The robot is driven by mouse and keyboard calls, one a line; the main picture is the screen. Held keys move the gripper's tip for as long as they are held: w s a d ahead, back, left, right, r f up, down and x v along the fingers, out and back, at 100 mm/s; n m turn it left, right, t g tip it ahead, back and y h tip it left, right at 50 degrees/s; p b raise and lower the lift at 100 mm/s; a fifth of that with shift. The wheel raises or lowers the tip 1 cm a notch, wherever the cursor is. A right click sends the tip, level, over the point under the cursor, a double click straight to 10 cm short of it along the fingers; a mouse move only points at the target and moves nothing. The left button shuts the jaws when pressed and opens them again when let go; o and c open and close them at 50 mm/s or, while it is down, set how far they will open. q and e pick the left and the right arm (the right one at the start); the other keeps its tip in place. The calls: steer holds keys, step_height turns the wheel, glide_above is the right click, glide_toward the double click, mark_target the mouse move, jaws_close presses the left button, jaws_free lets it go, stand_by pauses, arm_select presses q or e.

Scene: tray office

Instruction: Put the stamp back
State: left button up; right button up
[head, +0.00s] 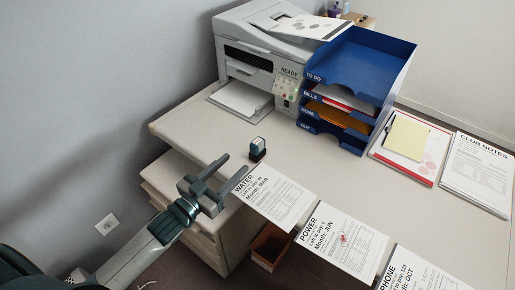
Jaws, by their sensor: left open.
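A small stamp (257,147) with a dark body and a light blue top stands upright on the desk, in front of the printer. My left gripper (231,170) is open and empty, with its two fingers pointing toward the desk, left of and nearer than the stamp. The fingers are apart from the stamp and beside the top-left corner of the WATER sheet (278,200). The POWER sheet (345,246) carries a red stamped mark. The PHONE sheet (415,272) shows no mark in its visible part. My right gripper is out of view.
A white printer (240,50) stands at the back left, beside a blue tray stack (365,62) holding papers. A yellow pad (405,137) and the CLUB NOTES stack (478,175) lie at the right. Drawers (185,205) and a brown bin (270,245) are below the desk.

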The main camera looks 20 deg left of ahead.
mark_target(252, 147)
arm_select(q)
steer(key=x, duration=0.6)
steer(key=shift+w+p, duration=0.2)
steer(key=shift+p, duration=0.15)
steer(key=shift+w+d, duration=0.25)
steer(key=shift+w, duration=0.2)
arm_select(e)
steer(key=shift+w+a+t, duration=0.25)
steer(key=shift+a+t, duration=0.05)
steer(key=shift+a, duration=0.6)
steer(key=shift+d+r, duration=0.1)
